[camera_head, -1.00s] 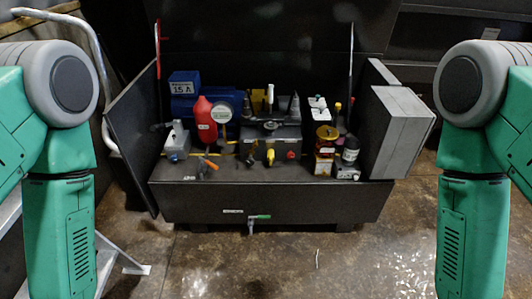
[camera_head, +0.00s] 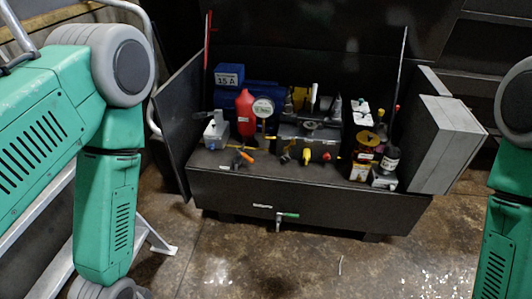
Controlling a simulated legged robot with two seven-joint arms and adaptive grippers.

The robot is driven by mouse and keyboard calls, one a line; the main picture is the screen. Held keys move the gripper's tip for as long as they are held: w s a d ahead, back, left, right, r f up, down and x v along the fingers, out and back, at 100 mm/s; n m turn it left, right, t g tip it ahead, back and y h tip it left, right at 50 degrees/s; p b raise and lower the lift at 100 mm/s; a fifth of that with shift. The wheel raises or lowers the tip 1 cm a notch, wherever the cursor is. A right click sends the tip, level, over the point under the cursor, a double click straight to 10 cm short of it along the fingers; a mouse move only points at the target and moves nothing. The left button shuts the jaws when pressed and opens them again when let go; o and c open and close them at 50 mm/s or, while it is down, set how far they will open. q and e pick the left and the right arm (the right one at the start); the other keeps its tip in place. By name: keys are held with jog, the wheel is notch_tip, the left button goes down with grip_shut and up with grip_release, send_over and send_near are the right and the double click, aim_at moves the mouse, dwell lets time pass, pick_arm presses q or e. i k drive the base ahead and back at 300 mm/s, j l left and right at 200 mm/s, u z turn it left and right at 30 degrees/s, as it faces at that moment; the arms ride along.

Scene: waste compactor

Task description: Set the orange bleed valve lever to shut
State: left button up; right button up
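The orange bleed valve lever (camera_head: 246,156) sits at the front left of the dark bench top, on a small grey valve fitting (camera_head: 238,160). The lever tilts down to the right; its exact setting is too small to tell. A green-handled tap (camera_head: 287,215) hangs on the bench's front face. Only the upper links of my two arms show, at the left and right edges. Neither gripper is in view, and nothing of mine touches the lever.
The dark bench (camera_head: 330,210) carries a red bottle (camera_head: 244,112), a blue motor (camera_head: 260,94), a central block with a yellow knob (camera_head: 307,156) and an orange jar (camera_head: 367,142). A grey box (camera_head: 447,140) stands at right.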

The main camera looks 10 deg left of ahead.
aim_at(245, 155)
jog(key=i+j, duration=0.15)
jog(key=i, duration=0.45)
jog(key=i+j, duration=0.15)
jog(key=i, duration=0.4)
jog(key=u, duration=0.05)
